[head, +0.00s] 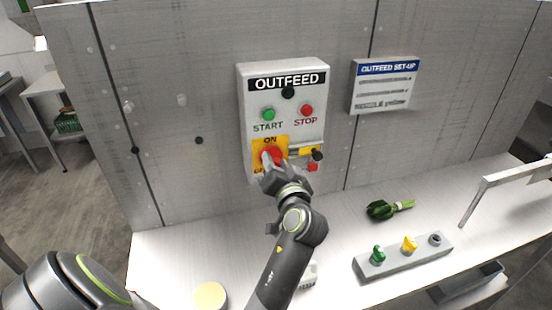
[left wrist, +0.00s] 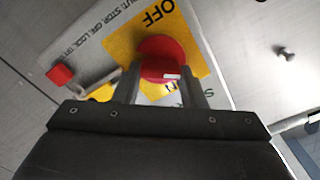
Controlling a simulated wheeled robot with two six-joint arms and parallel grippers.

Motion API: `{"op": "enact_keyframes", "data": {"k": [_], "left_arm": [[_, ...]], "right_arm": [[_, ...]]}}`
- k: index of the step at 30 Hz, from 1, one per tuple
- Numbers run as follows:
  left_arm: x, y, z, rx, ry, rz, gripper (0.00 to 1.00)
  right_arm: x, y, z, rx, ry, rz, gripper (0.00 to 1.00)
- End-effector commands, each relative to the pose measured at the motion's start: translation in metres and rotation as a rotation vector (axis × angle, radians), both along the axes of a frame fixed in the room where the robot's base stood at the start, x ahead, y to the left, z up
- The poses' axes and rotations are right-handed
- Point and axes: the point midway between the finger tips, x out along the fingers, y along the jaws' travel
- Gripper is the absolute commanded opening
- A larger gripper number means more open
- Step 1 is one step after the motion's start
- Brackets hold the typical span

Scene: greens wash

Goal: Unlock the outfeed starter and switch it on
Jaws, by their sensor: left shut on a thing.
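The grey OUTFEED starter box (head: 310,72) is fixed to the wall panel, with a green START button (head: 268,114) and a red STOP button (head: 306,110). Below them a red rotary switch (head: 272,155) sits on a yellow plate (head: 257,142) marked ON at the top in the head view. My left gripper (head: 268,163) is shut on the red switch, which also shows between the fingers in the left wrist view (left wrist: 160,58). A red padlock-like block (head: 312,167) hangs right of the switch, by a dark knob (head: 317,155). My right gripper is not in view.
An OUTFEED SET-UP sign (head: 385,84) hangs right of the box. On the bench (head: 340,220) lie a green bundle (head: 388,208), a grey bar with green, yellow and grey knobs (head: 405,258), and a round yellowish disc (head: 210,296). A pale frame (head: 485,188) stands at the right.

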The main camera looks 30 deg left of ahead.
Motion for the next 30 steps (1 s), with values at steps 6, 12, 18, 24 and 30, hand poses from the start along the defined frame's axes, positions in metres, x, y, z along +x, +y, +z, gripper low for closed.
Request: {"op": "enact_keyframes", "data": {"k": [6, 12, 18, 24, 30], "left_arm": [[0.001, 0.000, 0.003, 0.136, 0.158, -0.001, 0.14], [0.001, -0.001, 0.003, 0.260, 0.302, 0.000, 0.14], [0.002, -0.001, 0.002, 0.381, 0.442, 0.001, 0.14], [0.002, -0.001, 0.001, 0.482, 0.560, 0.001, 0.14], [0.002, -0.001, 0.000, 0.557, 0.645, 0.002, 0.14]], "right_arm": [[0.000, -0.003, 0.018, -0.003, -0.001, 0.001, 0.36], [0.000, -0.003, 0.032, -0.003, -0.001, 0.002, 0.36], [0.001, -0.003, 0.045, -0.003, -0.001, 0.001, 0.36], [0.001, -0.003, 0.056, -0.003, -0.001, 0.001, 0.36], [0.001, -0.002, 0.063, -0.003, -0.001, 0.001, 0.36]]}}
